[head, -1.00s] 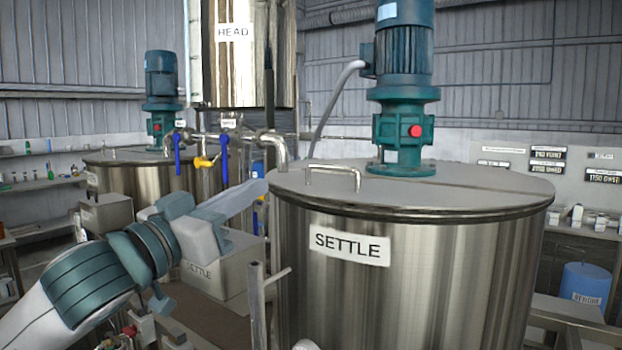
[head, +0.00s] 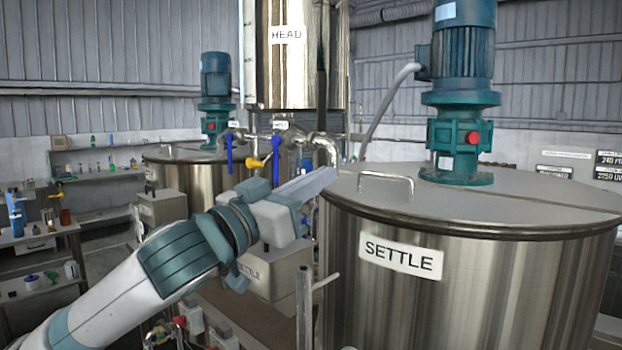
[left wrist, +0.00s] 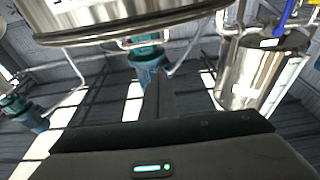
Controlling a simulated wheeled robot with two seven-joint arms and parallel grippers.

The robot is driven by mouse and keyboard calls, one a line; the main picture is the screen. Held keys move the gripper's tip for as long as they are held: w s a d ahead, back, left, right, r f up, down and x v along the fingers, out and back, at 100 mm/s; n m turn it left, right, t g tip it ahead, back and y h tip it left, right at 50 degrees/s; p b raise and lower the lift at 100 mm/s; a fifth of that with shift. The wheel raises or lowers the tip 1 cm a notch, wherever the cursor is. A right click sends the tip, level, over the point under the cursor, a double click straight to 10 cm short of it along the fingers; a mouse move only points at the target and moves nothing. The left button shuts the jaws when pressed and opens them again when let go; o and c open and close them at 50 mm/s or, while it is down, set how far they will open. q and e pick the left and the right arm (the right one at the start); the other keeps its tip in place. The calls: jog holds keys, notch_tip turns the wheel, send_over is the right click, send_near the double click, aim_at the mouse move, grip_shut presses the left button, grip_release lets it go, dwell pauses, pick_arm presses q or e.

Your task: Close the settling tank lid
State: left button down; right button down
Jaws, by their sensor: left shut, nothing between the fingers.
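The settling tank (head: 440,285) is a shiny steel drum with a SETTLE label, at the right of the head view. Its grey lid (head: 400,210) lies flat on the rim, with no gap that I can see. A bent metal handle (head: 386,184) stands on the lid near its left front edge. My left gripper (head: 322,181) is shut and empty. Its tip is by the lid's left edge, left of the handle; I cannot tell if it touches. In the left wrist view, the shut fingers (left wrist: 160,95) point toward a steel tank rim (left wrist: 130,32). My right gripper is not in view.
A teal motor (head: 460,90) stands on the tank top behind the handle. Pipes with blue valve levers (head: 305,155) run behind my left gripper. A thin post (head: 304,305) stands in front of the tank. The HEAD tank (head: 295,65) is behind.

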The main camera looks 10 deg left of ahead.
pick_arm(q)
notch_tip(320, 180, up, 2)
jog(key=p, duration=0.3)
send_over(351, 200)
jog(key=r+v, duration=0.1)
jog(key=v, duration=0.2)
jog(key=f+p, duration=0.1)
jog(key=f, duration=0.1)
jog(key=f+p, duration=0.1)
jog(key=f, duration=0.1)
jog(key=shift+w+d+f, duration=0.1)
jog(key=shift+w+f, duration=0.15)
jog(key=shift+f, duration=0.1)
notch_tip(351, 200, down, 3)
jog(key=b, duration=0.5)
jog(key=shift+t+h, duration=0.3)
jog(key=shift+t, duration=0.1)
jog(key=shift+s+f+b, duration=0.1)
jog(key=shift+f+b, duration=0.15)
jog(key=shift+b, duration=0.3)
jog(key=shift+r, duration=0.1)
